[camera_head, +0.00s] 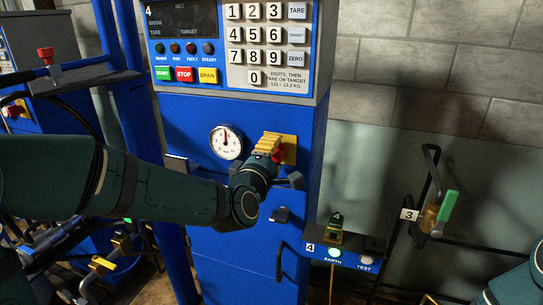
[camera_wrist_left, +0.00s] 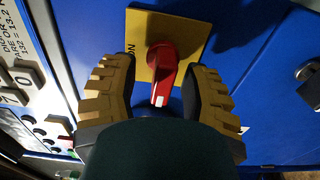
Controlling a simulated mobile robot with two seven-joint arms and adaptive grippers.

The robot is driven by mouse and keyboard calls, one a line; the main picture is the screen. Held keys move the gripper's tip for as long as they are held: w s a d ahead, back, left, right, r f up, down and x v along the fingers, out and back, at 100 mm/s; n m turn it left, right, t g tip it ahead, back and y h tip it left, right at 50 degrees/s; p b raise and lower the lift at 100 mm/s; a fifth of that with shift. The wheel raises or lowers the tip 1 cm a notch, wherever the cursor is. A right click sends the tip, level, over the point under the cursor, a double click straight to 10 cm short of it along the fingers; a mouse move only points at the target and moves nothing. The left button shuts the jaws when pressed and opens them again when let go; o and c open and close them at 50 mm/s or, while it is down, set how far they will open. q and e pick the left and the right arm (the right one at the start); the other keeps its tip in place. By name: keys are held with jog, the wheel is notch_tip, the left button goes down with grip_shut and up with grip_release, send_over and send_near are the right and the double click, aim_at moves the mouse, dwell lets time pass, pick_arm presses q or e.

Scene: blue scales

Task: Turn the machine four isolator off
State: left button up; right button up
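The machine four isolator is a red rotary handle (camera_wrist_left: 162,72) on a yellow plate (camera_wrist_left: 195,32) on the blue cabinet front. In the head view the red handle (camera_head: 278,156) and plate (camera_head: 290,146) are partly covered by my left gripper (camera_head: 268,150). In the left wrist view my left gripper (camera_wrist_left: 160,95) is open, with one ridged tan finger on each side of the handle. Gaps show between the fingers and the handle. The handle's white-marked end points toward my palm. My right gripper is out of view; only part of that arm shows at the lower right.
A round gauge (camera_head: 226,142) sits left of the isolator. Above are the keypad (camera_head: 262,45) and the START, STOP and DRAIN buttons (camera_head: 185,74). Below right is a box labelled 4 with EARTH and TEST (camera_head: 345,255). A green-handled valve labelled 3 (camera_head: 447,212) stands further right.

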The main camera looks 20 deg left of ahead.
pick_arm(q)
jog(key=s, duration=0.7)
jog(key=shift+s+a, duration=0.15)
jog(key=shift+s, duration=0.15)
jog(key=shift+f, duration=0.15)
jog(key=d+f+m+g+h, duration=0.3)
jog(key=f+m+g, duration=0.5)
jog(key=f, duration=1.7)
jog(key=s+d+f+m+g, duration=0.2)
jog(key=s+f+m+g, duration=0.2)
jog(key=s+f, duration=0.3)
jog(key=s+d+f+m+g, duration=0.3)
jog(key=s+f, duration=0.5)
jog(key=f, duration=0.5)
jog(key=shift+f+m+g, duration=0.25)
jog(key=shift+m+g, duration=0.35)
jog(key=shift+c, duration=0.2)
